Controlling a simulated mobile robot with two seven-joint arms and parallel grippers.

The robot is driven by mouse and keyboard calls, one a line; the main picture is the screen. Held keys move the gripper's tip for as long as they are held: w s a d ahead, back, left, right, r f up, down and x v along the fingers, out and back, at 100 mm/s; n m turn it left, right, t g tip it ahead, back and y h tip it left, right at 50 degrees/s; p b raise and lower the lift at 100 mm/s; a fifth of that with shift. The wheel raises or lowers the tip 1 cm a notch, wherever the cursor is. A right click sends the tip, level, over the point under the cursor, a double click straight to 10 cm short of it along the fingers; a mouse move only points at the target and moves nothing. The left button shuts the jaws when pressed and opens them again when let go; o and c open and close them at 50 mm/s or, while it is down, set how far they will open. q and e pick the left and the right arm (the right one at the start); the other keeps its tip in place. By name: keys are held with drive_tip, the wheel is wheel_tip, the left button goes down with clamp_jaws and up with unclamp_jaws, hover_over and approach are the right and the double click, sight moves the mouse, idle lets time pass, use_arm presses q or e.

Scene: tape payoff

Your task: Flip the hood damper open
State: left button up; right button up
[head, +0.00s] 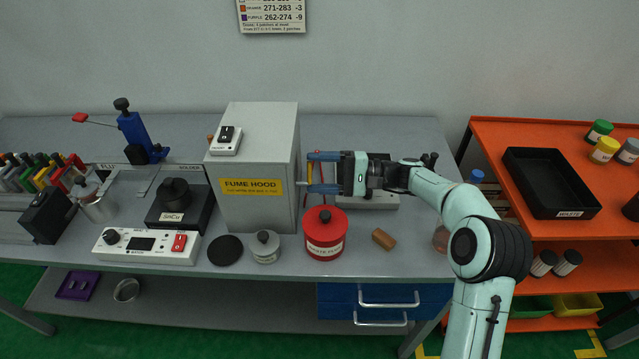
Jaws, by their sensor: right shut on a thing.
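The grey fume hood (256,150) stands on the bench with a yellow "FUME HOOD" label on its front. The hood damper (310,173) shows as a small yellow and red part at the hood's right side, mostly covered by my gripper. My right gripper (315,172) reaches in from the right, its blue fingers at the hood's right side, shut on the damper. The exact contact and the damper's angle are hard to make out. My left gripper is out of view.
A switch box (226,142) sits on top. An orange shelf (500,145) with a black tray (550,182) is at right.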

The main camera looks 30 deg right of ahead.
drive_tip(key=n+b, duration=0.2)
drive_tip(key=b, duration=0.1)
drive_tip(key=n+b, duration=0.1)
drive_tip(key=n, duration=0.1)
drive_tip(key=shift+s+a+r+b, duration=0.1)
drive_tip(key=shift+s+a+b, duration=0.2)
drive_tip(key=shift+s, duration=0.1)
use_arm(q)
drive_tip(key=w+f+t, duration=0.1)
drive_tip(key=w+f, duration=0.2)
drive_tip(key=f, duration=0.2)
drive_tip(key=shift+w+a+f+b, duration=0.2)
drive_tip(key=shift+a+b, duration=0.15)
use_arm(e)
drive_tip(key=shift+s+r+n, duration=0.1)
drive_tip(key=shift+n, duration=0.3)
drive_tip(key=o, duration=1)
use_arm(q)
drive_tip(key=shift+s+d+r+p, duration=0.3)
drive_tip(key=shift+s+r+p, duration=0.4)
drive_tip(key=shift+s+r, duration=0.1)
use_arm(e)
drive_tip(key=v, duration=1.3)
drive_tip(key=shift+d, duration=0.25)
